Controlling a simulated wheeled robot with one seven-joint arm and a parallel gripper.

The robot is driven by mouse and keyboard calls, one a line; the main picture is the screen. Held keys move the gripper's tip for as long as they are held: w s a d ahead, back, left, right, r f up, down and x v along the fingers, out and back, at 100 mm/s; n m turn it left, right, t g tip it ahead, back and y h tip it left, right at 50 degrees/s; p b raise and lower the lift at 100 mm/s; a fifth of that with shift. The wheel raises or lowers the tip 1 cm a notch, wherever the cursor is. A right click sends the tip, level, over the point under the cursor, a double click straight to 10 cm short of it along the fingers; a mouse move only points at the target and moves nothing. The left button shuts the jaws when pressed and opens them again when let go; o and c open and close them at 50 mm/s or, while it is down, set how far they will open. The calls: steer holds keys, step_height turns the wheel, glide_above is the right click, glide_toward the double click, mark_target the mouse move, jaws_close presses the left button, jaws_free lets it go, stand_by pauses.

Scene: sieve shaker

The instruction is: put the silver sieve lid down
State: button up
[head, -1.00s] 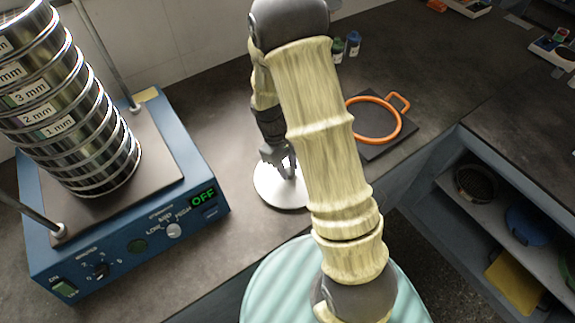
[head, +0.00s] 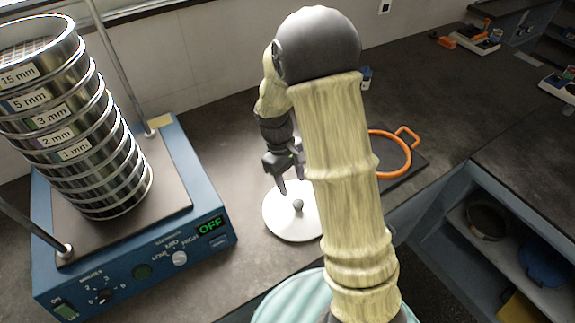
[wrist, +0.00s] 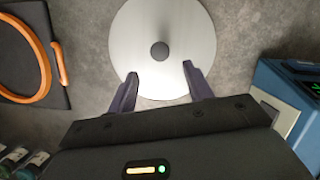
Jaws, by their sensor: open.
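The silver sieve lid (head: 289,222) is a flat pale disc with a dark round knob (head: 298,205) at its centre. It lies on the dark bench between the shaker and the orange ring. The lid also shows in the wrist view (wrist: 190,40), with its knob (wrist: 160,51) ahead of the fingertips. My gripper (head: 290,188) is above the lid, apart from the knob, partly hidden by my arm. In the wrist view my gripper (wrist: 160,72) has its two fingers wide apart with nothing between them.
A blue sieve shaker (head: 130,262) with display OFF stands at the left. A tall stack of labelled sieves (head: 75,130) is on it, between metal rods. An orange ring with handle (head: 408,150) lies on a dark square plate at the right. Open shelves (head: 490,225) are at the lower right.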

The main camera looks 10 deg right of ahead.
steer(key=v, duration=0.5)
stand_by(0.4)
steer(key=s+d+r+m+t+y, duration=0.1)
steer(key=s+m+t, duration=0.4)
steer(key=s, duration=0.6)
step_height(320, 180, up, 2)
steer(key=shift+s+d+r+m+y, duration=0.2)
steer(key=shift+d+m+y, duration=0.2)
steer(key=shift+d+m, duration=0.35)
steer(key=shift+a, duration=0.1)
